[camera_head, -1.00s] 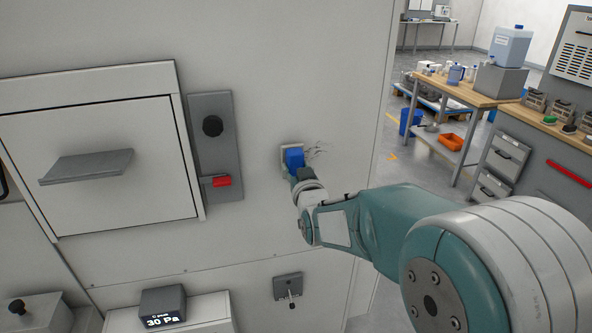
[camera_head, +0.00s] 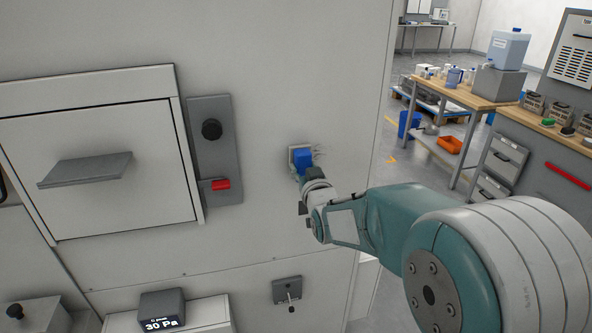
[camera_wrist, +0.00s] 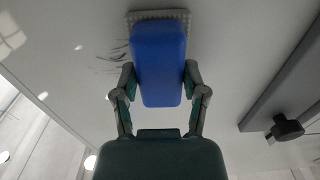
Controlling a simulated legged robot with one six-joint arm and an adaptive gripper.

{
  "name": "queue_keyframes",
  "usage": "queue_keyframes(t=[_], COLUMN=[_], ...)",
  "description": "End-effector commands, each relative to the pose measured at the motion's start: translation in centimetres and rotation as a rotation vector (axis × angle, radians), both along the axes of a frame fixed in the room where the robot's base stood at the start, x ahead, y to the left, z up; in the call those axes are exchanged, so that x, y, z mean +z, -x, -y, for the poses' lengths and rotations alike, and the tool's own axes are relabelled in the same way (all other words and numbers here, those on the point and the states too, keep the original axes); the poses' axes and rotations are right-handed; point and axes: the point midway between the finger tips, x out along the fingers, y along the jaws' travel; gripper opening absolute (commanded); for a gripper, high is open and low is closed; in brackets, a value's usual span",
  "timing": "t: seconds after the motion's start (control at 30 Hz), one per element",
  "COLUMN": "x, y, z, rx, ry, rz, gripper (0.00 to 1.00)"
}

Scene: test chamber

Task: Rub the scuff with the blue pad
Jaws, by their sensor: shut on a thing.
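The blue pad (camera_head: 303,160) has a blue block for a grip and a pale backing that faces the grey wall panel. In the wrist view the blue block (camera_wrist: 159,62) stands between the two fingers of my gripper (camera_wrist: 159,84), which is shut on it. The pale backing (camera_wrist: 184,14) lies at or very near the wall; I cannot tell contact exactly. The scuff (camera_head: 319,155) is a patch of faint dark strokes just right of the pad. In the wrist view its strokes (camera_wrist: 112,57) show left of the pad, and part may be hidden behind it.
Left of the pad is a grey plate (camera_head: 229,130) with a black knob and a red lever (camera_head: 221,185). A hatch with a handle (camera_head: 85,170) is farther left. A small latch (camera_head: 288,289) is below. The panel around the pad is clear.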

Motion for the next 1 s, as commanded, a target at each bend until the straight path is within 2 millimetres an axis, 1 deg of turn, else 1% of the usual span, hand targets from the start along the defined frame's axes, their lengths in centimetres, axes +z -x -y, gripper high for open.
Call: queue_keyframes(t=[0.1,0.33,0.7,0.9,1.0], x=[0.0,0.0,0.0,0.0,0.0], y=[-0.2,-0.4,-1.4,-1.6,-1.8], z=[0.9,1.5,4.1,4.7,5.4], rx=[-0.002,-0.001,-0.001,-0.002,-0.002], ry=[0.0,0.0,-0.001,0.0,0.0], rz=[0.0,0.0,0.0,0.0,0.0], gripper=[0.18,0.18,0.18,0.18,0.18])
